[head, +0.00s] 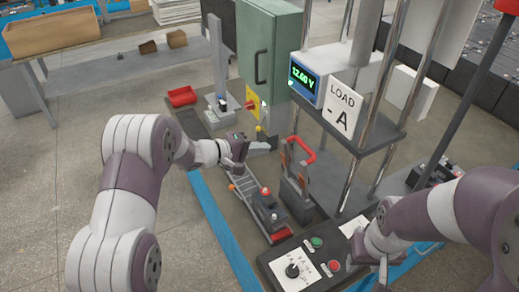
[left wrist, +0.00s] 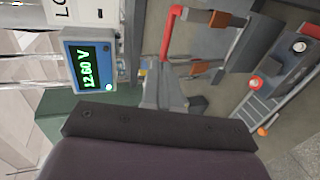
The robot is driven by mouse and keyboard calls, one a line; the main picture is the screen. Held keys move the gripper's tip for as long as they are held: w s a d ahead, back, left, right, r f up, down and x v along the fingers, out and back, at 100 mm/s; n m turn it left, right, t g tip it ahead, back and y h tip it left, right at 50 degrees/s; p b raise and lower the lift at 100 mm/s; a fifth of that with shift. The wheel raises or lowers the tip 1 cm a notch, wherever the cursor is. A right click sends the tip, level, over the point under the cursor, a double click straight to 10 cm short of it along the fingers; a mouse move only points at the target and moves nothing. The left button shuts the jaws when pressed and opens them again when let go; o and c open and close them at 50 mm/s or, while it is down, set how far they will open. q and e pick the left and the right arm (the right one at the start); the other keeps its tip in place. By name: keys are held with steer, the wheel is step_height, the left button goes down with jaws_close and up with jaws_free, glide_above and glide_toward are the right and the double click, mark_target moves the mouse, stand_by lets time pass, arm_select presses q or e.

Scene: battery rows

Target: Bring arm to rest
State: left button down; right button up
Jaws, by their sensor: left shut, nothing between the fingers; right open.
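My left gripper (head: 266,146) is shut and empty, held in the air above the far end of a small roller track (head: 246,186) and left of a red-handled clamp (head: 303,147). In the left wrist view its closed fingers (left wrist: 168,92) point toward the clamp's red handle (left wrist: 170,32), with nothing between them. My left arm reaches in from the left with its elbow bent. My right gripper (head: 378,278) is low at the right, near the control panel; its fingers are small and partly hidden by my arm.
A battery (head: 267,209) sits on the track. A meter (head: 303,78) reads 12.60 V beside a "LOAD - A" sign (head: 343,108). Metal posts and a green cabinet (head: 269,50) stand behind. A panel with a knob (head: 292,270) is in front. A red tray (head: 182,96) lies further back.

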arm_select(q)
steer(key=a+f+m+t+y, duration=0.1)
steer(key=a+f+m+y, duration=0.3)
steer(key=a+f+y, duration=0.15)
steer(key=s+a+f+m+g+y, duration=0.2)
steer(key=s+a+f+g+y, duration=0.15)
steer(key=s+a+y, duration=0.55)
steer(key=s+d+r+g+h, duration=0.1)
steer(key=s+r+g, duration=0.1)
steer(key=s, duration=0.8)
steer(key=s+d+r+m+g+h, duration=0.1)
steer(key=s+d+r+g+h, duration=0.1)
steer(key=s, duration=0.9)
steer(key=shift+r+b, duration=0.45)
steer(key=shift+r, duration=0.4)
